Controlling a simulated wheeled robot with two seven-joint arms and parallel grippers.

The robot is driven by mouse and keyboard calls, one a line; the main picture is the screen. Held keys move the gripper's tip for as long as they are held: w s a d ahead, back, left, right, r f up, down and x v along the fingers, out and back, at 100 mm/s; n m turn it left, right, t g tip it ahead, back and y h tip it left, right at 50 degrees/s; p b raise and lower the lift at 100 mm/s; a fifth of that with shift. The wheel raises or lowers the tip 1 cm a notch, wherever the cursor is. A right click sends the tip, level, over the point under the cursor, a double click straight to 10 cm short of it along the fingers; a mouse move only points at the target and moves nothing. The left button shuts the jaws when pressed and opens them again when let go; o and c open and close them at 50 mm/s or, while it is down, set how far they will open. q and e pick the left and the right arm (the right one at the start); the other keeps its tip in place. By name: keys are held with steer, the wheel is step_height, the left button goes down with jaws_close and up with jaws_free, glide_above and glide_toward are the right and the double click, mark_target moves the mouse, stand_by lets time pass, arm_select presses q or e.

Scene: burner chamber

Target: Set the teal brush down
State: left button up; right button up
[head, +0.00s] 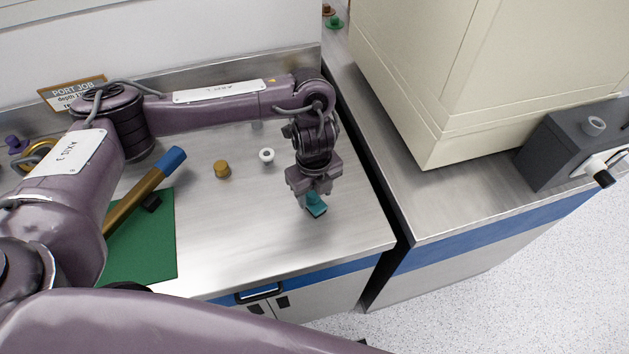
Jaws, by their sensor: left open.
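The teal brush (316,207) is on the steel counter (290,240), near its right end. It is a small block with a darker underside, and it seems to rest on the counter. My left gripper (314,194) is directly above the brush, pointing down, with its fingers at the brush's top. The gripper is open; whether a finger still touches the brush is too small to tell. My right gripper does not show.
A green mat (150,245) with a brown, blue-ended cylinder (145,190) lies at left. A white ring-like piece (267,155) and an ochre knob (222,169) stand mid-counter. A gap separates this counter from the right one, which bears a cream cabinet (480,80).

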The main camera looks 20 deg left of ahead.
mark_target(314, 193)
arm_select(q)
step_height(314, 193, up, 12)
stand_by(0.5)
steer(key=shift+s, duration=0.1)
stand_by(0.4)
